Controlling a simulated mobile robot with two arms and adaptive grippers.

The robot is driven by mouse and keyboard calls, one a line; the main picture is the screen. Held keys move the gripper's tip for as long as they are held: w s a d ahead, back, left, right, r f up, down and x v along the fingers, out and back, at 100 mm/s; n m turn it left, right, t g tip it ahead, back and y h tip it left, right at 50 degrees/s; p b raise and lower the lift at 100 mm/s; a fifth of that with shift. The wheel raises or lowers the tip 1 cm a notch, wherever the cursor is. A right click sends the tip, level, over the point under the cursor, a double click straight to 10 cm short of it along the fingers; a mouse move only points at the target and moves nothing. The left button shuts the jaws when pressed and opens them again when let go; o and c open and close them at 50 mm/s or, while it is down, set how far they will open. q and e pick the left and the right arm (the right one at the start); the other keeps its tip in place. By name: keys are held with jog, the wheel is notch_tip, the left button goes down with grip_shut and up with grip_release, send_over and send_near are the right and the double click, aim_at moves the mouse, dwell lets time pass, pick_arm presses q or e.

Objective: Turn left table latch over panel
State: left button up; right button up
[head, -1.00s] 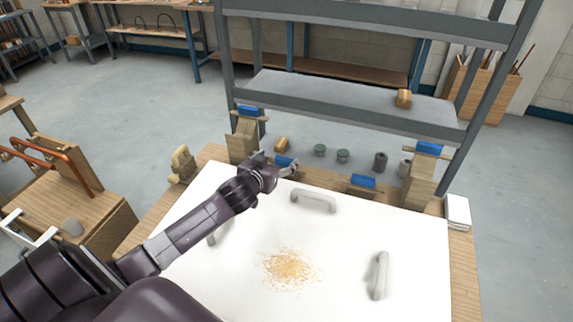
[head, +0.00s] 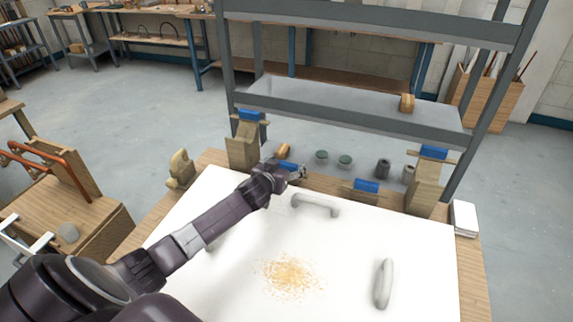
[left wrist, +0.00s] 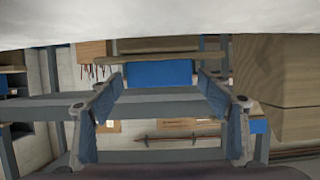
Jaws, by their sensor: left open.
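The left table latch (head: 289,165) is a small blue block at the far edge of the white panel (head: 385,232), partly hidden behind my left gripper (head: 291,175). In the left wrist view, which looks upside down, a blue block (left wrist: 160,73) on a wooden strip lies between the spread fingers of the left gripper (left wrist: 160,105). The gripper is open, and I see no clear contact with the block. A second blue latch (head: 366,186) sits farther right along the same edge. My right gripper is not in view.
Wooden posts with blue blocks stand at the back left (head: 243,145) and back right (head: 427,183). White handles (head: 316,205) rise from the panel, with a patch of sawdust (head: 290,277) in its middle. A grey shelf frame (head: 350,108) stands behind the table.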

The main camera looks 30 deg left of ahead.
pick_arm(q)
jog(key=shift+w, duration=0.2)
jog(key=c, duration=1.7)
jog(key=shift+f, duration=0.1)
